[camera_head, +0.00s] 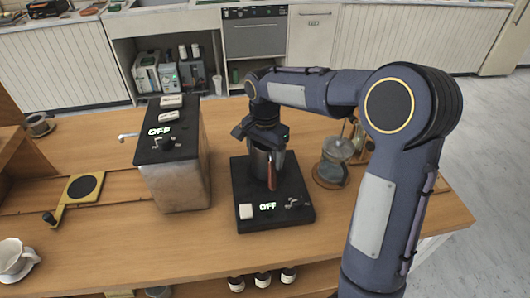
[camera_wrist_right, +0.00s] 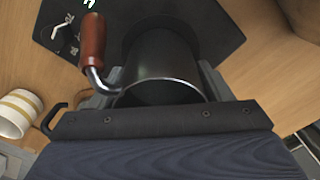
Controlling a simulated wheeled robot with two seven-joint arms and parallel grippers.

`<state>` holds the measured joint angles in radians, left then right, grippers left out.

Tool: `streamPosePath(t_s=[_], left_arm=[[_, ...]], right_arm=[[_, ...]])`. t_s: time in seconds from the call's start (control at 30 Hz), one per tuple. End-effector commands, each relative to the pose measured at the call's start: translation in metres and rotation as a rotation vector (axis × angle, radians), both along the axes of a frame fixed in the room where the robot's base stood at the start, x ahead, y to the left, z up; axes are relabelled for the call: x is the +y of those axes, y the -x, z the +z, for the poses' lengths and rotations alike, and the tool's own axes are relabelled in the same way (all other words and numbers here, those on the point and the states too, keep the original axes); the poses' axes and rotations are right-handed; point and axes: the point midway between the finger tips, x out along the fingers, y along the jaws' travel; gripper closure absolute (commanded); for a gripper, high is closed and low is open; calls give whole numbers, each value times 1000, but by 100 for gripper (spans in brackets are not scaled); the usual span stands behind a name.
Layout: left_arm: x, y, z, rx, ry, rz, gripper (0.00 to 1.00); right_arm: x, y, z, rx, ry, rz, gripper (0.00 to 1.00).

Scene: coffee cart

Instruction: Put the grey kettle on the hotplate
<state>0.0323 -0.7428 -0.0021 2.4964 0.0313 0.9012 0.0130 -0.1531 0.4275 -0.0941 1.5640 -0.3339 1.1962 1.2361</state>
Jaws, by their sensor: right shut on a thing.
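The grey kettle (camera_head: 260,162), a metal pot with a red-brown handle, is held in my right gripper (camera_head: 264,142) over the black hotplate (camera_head: 240,190). In the right wrist view the kettle (camera_wrist_right: 160,70) sits between the two fingers, its handle (camera_wrist_right: 93,38) to the left. The hotplate (camera_wrist_right: 205,20) lies beneath it in that view. Whether the kettle's base touches the hotplate is hard to tell. The hotplate's front display reads OFF. My right gripper is shut on the kettle. My left gripper is out of view.
A metal coffee machine (camera_head: 178,185) stands left of the hotplate. A glass coffee maker (camera_head: 332,165) stands close on its right. A white cup (camera_head: 14,258) is at the front left. Wooden counter (camera_head: 120,240) is clear in front.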

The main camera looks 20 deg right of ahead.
Motion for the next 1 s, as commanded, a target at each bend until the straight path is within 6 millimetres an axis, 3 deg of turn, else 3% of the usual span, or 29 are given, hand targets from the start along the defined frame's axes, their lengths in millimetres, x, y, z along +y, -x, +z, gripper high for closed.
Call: streamPosePath(t_s=[0.17, 0.2, 0.33, 0.73, 1.0], left_arm=[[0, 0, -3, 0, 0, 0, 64], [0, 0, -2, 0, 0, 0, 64], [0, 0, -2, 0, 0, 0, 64], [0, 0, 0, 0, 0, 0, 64], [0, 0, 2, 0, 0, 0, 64]], right_arm=[[0, 0, -3, -2, 0, 0, 66], [0, 0, -3, -1, -1, 0, 23], [0, 0, -3, 0, 0, 0, 6], [0, 0, 7, -2, 0, 0, 6], [1, -1, 61, -7, 0, 1, 6]])
